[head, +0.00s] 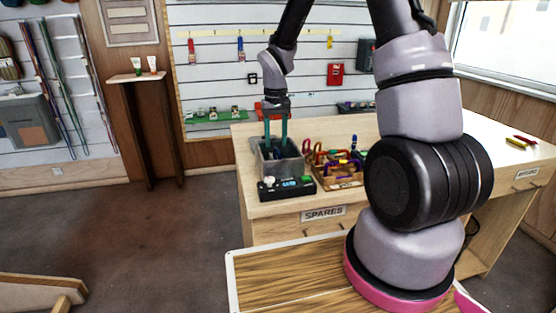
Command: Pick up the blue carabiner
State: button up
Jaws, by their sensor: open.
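My gripper (275,140) points down with its two teal fingers apart, at the mouth of a grey bin (291,167) on the wooden counter. Nothing shows clearly between the fingers. Something dark blue shows low in the bin, too small to tell whether it is the blue carabiner. Several coloured carabiners, red, green, yellow and purple-blue, stand in a wooden tray (345,184) just right of the bin. I cannot tell for certain which of them is the blue one.
A black box with a lit blue display (287,188) sits in front of the bin. The counter (245,136) carries a SPARES label (324,214) on its front. Red and yellow items (520,141) lie at its far right. A slatted wall with hanging gear stands behind.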

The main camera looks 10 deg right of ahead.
aim_at(278, 151)
jog(key=f, duration=0.5)
jog(key=shift+s+d, duration=0.2)
jog(key=shift+d, duration=0.1)
jog(key=shift+c, duration=0.3)
grip_shut()
dwell(0.8)
